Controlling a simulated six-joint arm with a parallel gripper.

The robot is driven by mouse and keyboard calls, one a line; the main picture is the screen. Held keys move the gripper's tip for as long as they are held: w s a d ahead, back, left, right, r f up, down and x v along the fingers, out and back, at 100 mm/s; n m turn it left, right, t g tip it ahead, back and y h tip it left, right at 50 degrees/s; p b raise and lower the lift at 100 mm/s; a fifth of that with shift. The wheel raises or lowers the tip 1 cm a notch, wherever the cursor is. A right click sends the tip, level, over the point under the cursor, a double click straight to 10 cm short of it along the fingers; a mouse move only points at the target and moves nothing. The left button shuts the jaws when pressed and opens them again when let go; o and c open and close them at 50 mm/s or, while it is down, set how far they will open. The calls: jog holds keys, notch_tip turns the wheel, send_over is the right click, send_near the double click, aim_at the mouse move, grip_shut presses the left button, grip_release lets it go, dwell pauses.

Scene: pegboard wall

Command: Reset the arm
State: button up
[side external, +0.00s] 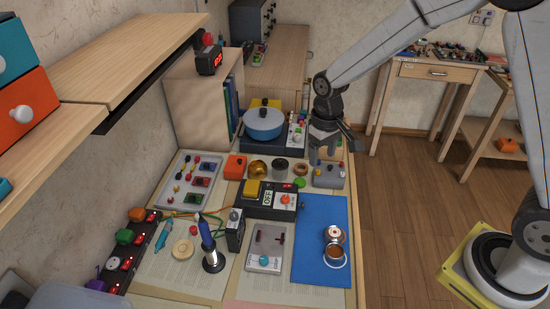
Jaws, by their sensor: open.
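My gripper (323,155) is at the right side of the cluttered workbench, pointing down, open with nothing visible between its fingers. It is above or close behind a small grey box with coloured knobs (329,176); the exact gap cannot be told from this view. My arm comes in from the upper right. A blue pot with a lid (263,123) sits to the left of my gripper, on a dark unit at the back of the bench.
A blue mat (322,215) holds small round items. A black device with a yellow button (262,197), a soldering-iron-like tool on a stand (210,250) and a tray of coloured parts (190,180) crowd the bench. Wooden shelves (130,60) overhang the left. Open floor (410,220) lies right.

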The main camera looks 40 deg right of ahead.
jog(key=s+d+r+t, duration=0.2)
jog(key=s+t, duration=0.1)
jog(key=s, duration=1)
jog(key=shift+d, duration=0.25)
jog(key=shift+s, duration=0.1)
